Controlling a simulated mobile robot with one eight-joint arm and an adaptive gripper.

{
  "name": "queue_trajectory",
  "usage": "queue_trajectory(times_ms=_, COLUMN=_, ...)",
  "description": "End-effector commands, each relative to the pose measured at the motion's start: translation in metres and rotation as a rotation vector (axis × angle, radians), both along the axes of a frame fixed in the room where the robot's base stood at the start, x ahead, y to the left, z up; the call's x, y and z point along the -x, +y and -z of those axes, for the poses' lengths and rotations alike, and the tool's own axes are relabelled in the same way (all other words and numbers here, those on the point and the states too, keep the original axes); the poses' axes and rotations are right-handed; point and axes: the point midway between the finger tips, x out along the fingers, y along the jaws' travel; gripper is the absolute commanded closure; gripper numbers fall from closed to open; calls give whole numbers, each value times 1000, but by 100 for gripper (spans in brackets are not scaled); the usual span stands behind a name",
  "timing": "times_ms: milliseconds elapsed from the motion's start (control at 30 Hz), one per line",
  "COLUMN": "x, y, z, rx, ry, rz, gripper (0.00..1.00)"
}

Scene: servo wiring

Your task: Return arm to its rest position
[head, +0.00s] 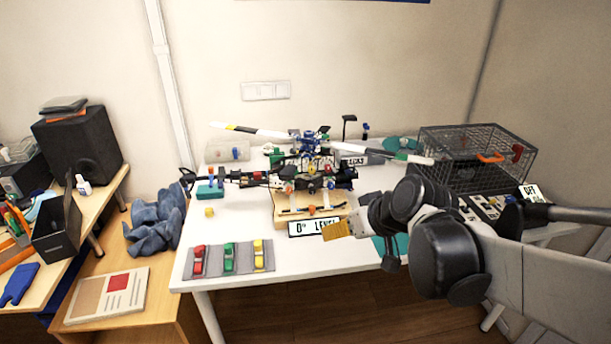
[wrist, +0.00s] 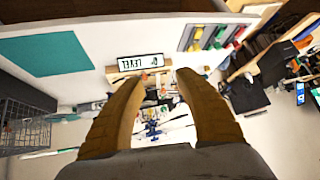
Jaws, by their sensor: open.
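My gripper (head: 331,230) reaches in from the right in the head view, above the front of the white table. In the wrist view its two tan fingers (wrist: 160,79) stand apart with nothing held between them. The model helicopter (head: 312,170) stands on a wooden stand (head: 283,204) behind the gripper, with blue parts at its rotor hub. The "0° LEVEL" sign (head: 308,228) is at the front of the stand, just left of the gripper. The sign also shows beyond the fingertips in the wrist view (wrist: 140,62).
A grey tray (head: 213,261) with red, green and yellow pieces lies at the table's front left. A wire basket (head: 475,158) stands at the back right. A teal mat (wrist: 45,54) lies at the front. A side desk (head: 110,195) holds a black speaker (head: 78,145).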

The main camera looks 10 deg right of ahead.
Motion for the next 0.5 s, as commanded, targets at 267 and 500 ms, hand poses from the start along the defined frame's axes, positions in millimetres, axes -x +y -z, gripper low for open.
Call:
queue_trajectory(times_ms=267, x=22, y=0, z=-4, rx=17, ry=20, rz=30, gripper=60)
queue_trajectory(times_ms=500, x=98, y=-11, z=-8, rx=78, ry=79, rz=165, gripper=60)
